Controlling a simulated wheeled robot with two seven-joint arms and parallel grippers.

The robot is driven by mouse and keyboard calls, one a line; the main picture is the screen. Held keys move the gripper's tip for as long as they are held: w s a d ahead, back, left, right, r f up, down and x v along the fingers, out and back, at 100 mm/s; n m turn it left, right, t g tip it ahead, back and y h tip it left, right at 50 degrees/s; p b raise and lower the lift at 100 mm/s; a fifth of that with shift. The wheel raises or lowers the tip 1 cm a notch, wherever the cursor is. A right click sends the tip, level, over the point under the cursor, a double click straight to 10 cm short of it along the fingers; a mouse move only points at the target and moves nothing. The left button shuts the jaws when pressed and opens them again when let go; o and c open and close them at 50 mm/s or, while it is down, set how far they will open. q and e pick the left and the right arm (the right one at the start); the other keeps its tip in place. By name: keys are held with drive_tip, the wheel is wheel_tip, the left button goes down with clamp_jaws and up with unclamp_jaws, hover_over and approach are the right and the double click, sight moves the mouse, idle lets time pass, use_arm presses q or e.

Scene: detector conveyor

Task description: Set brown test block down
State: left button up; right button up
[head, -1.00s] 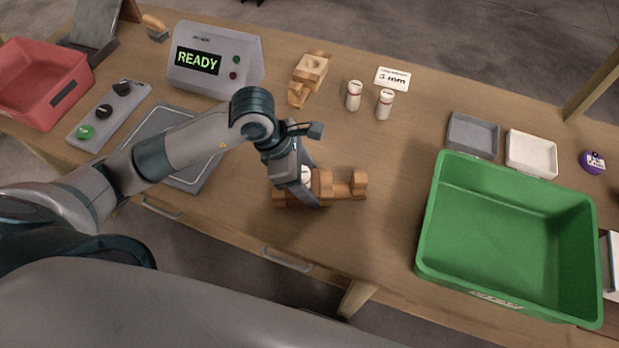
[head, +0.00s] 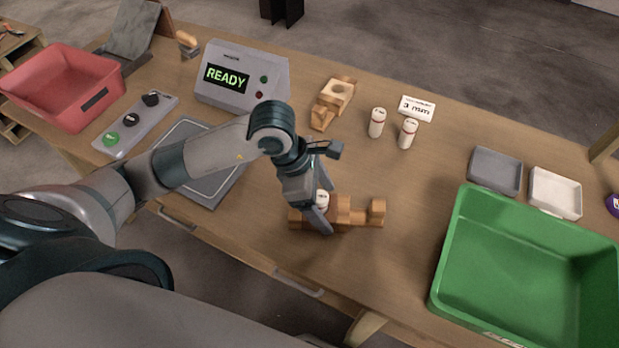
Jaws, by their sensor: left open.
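A brown wooden block assembly (head: 343,215) lies on the table in the middle, with a narrower bar and a small end piece on its right. My left gripper (head: 322,208) is open and low over its left part, fingers pointing down. A white cylinder top (head: 323,199) shows between the fingers, at the wooden assembly; its lower part is hidden. The gripper hides some of the wood, and I cannot tell whether the fingers touch it. A second brown wooden piece (head: 336,95) with a round hollow lies farther back. My right gripper is not in view.
A detector box (head: 243,78) reads READY, with a grey plate (head: 222,184) before it. Two white vials (head: 377,123) stand by a card (head: 417,108). A green bin (head: 455,245), two small trays (head: 496,168), a button panel (head: 135,122) and a red bin (head: 98,75) flank clear tabletop.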

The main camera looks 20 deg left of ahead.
use_arm(q)
drive_tip(key=b+v, duration=0.2)
drive_tip(key=v, duration=0.8)
drive_tip(key=shift+r+b, duration=0.25)
drive_tip(key=shift+b, duration=0.05)
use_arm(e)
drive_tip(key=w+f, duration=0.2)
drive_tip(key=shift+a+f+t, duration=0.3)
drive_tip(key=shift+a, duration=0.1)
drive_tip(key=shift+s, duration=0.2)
